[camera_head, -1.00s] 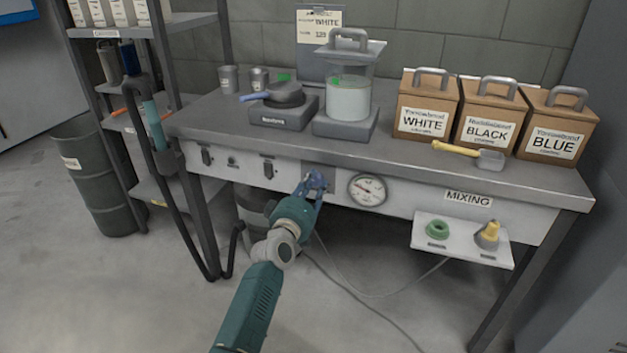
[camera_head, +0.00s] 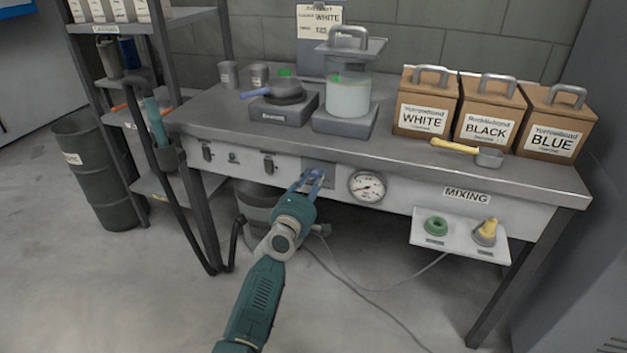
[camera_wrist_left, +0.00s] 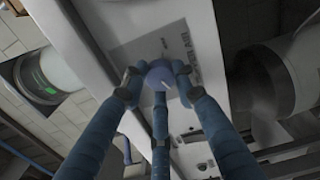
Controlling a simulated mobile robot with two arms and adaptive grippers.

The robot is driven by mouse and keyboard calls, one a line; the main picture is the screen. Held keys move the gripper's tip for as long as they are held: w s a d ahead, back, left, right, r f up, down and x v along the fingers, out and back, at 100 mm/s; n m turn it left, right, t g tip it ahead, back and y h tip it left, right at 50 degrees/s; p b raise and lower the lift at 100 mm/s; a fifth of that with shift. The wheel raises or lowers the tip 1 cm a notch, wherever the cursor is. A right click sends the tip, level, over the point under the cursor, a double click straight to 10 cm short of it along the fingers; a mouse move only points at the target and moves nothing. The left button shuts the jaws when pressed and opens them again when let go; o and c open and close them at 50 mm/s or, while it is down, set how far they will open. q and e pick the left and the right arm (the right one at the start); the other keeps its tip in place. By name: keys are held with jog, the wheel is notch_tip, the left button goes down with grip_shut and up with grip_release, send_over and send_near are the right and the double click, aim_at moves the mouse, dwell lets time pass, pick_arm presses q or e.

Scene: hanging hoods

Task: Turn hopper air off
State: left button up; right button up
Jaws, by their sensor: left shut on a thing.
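My left gripper (camera_head: 311,179) is at the front panel of the mixing bench, over a grey plate (camera_head: 322,172) left of the round gauge (camera_head: 367,187). In the left wrist view a round blue knob (camera_wrist_left: 160,76) with a white pointer mark sits between my blue fingers (camera_wrist_left: 158,85). The gripper is shut on this knob. In the head view the fingers hide the knob. My right gripper is not in view.
Switches (camera_head: 268,163) sit on the panel to the left. A small shelf (camera_head: 459,251) with a green ring and a yellow-topped part juts out at the right. The bench top (camera_head: 400,152) carries a scale, a clear hopper and several boxes. Open floor lies in front.

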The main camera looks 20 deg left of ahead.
pick_arm(q)
jog(key=shift+d+f+n, duration=0.3)
jog(key=shift+f+n, duration=0.05)
jog(key=shift+n, duration=0.15)
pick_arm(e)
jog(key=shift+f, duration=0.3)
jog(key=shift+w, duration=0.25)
pick_arm(q)
jog(key=o, duration=1.1)
jog(key=shift+r, duration=0.1)
jog(key=shift+o, duration=0.3)
jog(key=shift+r, duration=0.1)
jog(key=s, duration=1.2)
jog(key=shift+a, duration=0.2)
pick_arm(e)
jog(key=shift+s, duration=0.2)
